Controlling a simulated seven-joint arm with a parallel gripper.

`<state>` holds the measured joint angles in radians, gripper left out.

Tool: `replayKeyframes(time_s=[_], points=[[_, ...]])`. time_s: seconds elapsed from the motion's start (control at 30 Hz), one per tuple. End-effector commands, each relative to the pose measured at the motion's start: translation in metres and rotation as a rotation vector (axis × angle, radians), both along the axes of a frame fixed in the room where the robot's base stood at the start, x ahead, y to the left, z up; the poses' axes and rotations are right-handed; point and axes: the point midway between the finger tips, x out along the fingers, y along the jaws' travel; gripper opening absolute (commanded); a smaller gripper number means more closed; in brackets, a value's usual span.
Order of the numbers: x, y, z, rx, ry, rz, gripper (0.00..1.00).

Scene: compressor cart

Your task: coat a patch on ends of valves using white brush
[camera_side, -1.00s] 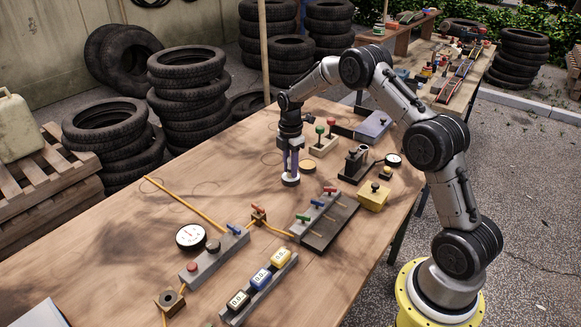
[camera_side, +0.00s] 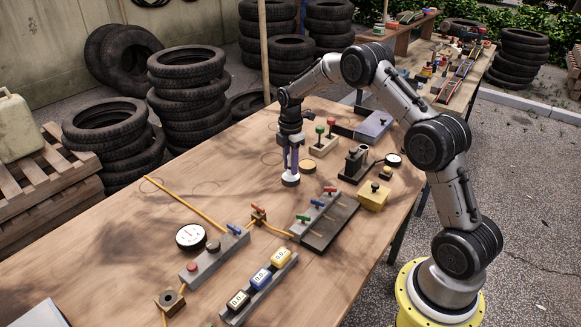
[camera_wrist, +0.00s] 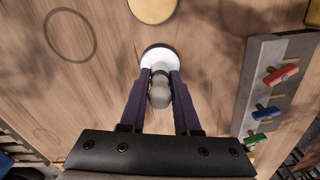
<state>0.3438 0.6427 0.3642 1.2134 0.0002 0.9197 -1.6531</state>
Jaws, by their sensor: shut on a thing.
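My gripper (camera_side: 290,168) points straight down over the table, left of the brush stand. In the wrist view its purple fingers (camera_wrist: 159,88) are shut on a pale, round-topped handle, apparently the white brush (camera_wrist: 160,94). Valves with red, blue and green levers sit on a grey manifold (camera_side: 316,213), right of my gripper in the wrist view (camera_wrist: 272,90).
A tan disc (camera_side: 308,166) lies beside the white one. A gauge (camera_side: 191,236) and orange hose lie left.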

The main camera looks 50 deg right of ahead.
Motion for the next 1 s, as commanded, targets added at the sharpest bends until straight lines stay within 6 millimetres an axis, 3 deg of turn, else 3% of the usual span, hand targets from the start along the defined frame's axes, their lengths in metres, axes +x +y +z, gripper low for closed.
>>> replayKeyframes(time_s=[0.7, 1.0], points=[[0.001, 0.000, 0.053, -0.001, -0.004, 0.000, 0.00], [0.000, 0.000, 0.059, 0.000, -0.001, 0.000, 0.00]])
